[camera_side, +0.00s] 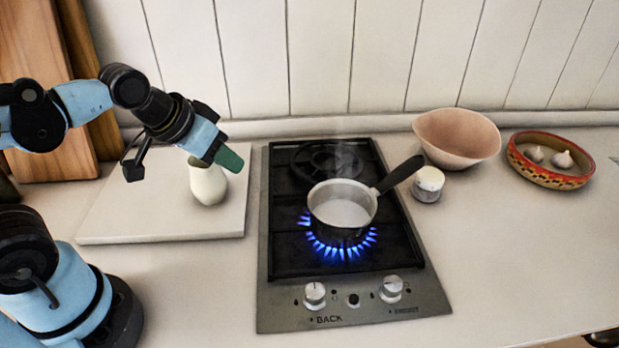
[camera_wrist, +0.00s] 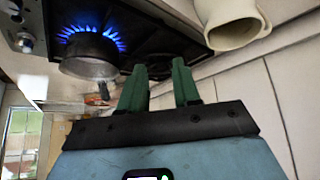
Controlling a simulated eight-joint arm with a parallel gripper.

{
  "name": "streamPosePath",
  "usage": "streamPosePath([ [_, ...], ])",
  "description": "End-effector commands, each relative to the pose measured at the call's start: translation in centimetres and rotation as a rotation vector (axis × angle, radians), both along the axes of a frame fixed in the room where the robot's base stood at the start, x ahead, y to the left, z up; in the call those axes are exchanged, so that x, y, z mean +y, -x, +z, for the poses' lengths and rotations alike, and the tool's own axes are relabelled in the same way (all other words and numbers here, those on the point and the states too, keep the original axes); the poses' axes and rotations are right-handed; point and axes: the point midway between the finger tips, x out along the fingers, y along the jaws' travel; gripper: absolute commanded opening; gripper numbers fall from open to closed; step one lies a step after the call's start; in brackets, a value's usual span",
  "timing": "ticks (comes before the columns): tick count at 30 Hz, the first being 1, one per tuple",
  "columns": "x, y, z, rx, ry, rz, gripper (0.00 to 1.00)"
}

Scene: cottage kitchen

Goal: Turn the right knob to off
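The right knob (camera_side: 391,288) is a pale round knob on the front panel of the gas stove (camera_side: 420,306). Its label is too blurred to read, and I cannot tell its pointer's angle. The left knob (camera_side: 315,294) has the label BACK below it. The front burner burns with a blue flame (camera_side: 345,252) under a saucepan (camera_side: 342,207); the flame also shows in the wrist view (camera_wrist: 92,33). My gripper (camera_side: 229,158) is up to the left of the stove, near the white vase, well away from the knobs. In the wrist view its green fingers (camera_wrist: 159,88) are apart, with nothing between them.
The white vase (camera_side: 208,184) stands on a pale board (camera_side: 150,230) left of the stove. The saucepan's dark handle (camera_side: 400,173) points back right. A small white-topped jar (camera_side: 428,184), a pink bowl (camera_side: 457,138) and a patterned bowl (camera_side: 550,179) stand right. The counter before the stove is clear.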

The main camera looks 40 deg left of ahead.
Motion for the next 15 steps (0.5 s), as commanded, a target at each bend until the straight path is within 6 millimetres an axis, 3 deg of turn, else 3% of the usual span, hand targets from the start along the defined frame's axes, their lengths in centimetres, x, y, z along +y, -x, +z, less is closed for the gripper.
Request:
streamPosePath([
  [1,-0.8,-0.6,0.5,0.02,0.022,0.008,0.4],
  [5,-3.7,-2.5,2.0,0.099,0.105,0.071,0.59],
  [15,-13.9,-6.7,3.6,0.344,0.242,0.306,0.59],
])
